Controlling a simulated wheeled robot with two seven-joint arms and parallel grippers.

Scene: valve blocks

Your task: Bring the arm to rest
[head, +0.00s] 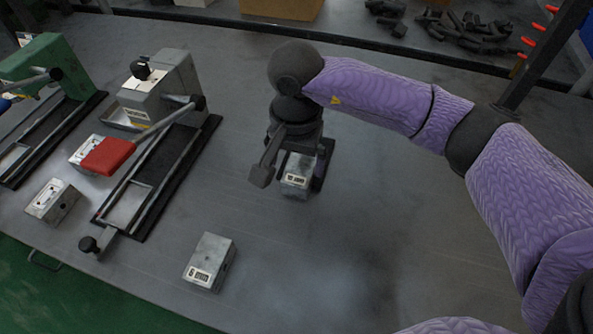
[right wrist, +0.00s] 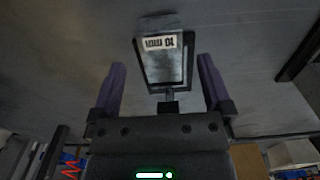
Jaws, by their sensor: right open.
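My right arm (head: 375,95), in a purple sleeve, reaches in from the right over the table in the head view. My right gripper (head: 291,172) points down with its fingers apart. A grey metal valve block with a white label (head: 296,181) lies below it in a dark holder. In the right wrist view the open fingers of the right gripper (right wrist: 161,64) are on either side of the labelled block (right wrist: 162,42), with a gap on each side. No hold on the block shows. My left gripper is not in view.
A grey press (head: 160,90) with a red-handled lever and a green press (head: 45,65) stand on the left. Loose blocks lie on the table, one at the front (head: 211,262). Dark parts (head: 470,30) lie at the back right. The front right table is clear.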

